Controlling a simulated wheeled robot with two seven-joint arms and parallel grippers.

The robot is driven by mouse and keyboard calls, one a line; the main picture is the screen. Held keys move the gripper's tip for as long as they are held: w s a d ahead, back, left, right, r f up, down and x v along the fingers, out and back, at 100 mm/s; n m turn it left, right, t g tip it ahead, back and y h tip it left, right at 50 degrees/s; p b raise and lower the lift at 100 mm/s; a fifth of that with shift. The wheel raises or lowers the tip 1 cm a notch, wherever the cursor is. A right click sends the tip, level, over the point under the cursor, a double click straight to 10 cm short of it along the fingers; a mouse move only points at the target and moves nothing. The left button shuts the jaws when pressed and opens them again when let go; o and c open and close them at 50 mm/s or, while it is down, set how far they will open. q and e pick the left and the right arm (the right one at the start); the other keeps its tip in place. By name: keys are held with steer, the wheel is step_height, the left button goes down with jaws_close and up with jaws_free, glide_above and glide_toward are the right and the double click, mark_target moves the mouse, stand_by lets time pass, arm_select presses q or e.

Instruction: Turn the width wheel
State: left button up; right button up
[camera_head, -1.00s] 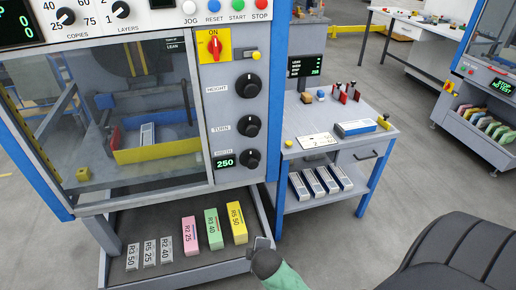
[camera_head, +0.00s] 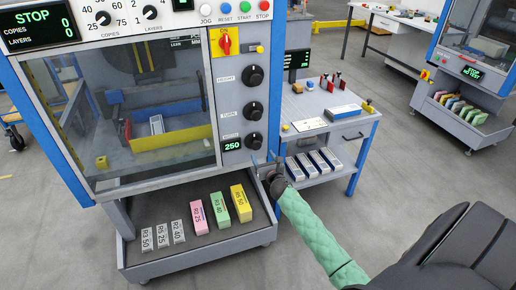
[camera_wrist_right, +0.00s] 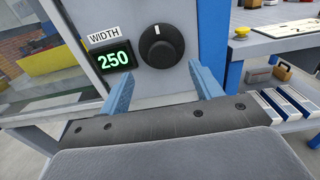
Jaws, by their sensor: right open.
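The width wheel (camera_head: 253,140) is a round black knob, lowest of three on the machine's grey panel, beside a green display (camera_head: 233,143) reading 250. In the wrist view the wheel (camera_wrist_right: 160,46) carries a white mark at its top, and the WIDTH label and display (camera_wrist_right: 112,60) are to its left. My right gripper (camera_head: 267,163) is just below the wheel in the head view. In the wrist view its two blue fingers (camera_wrist_right: 162,76) are spread, with the wheel ahead between them, apart from it. Nothing is between the fingers. My left gripper is not in view.
The height knob (camera_head: 253,76) and turn knob (camera_head: 253,110) are above the wheel. A tray (camera_head: 196,257) with several coloured and grey blocks sits below the panel. A side table (camera_head: 312,139) with tools stands to the right.

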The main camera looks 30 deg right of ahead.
mark_target(257, 146)
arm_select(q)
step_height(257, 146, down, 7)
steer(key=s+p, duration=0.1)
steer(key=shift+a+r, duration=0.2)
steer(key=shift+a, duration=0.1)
arm_select(e)
steer(key=shift+x, duration=3.4)
steer(key=shift+d+f, duration=0.1)
steer(key=shift+d, duration=0.05)
steer(key=c, duration=0.9)
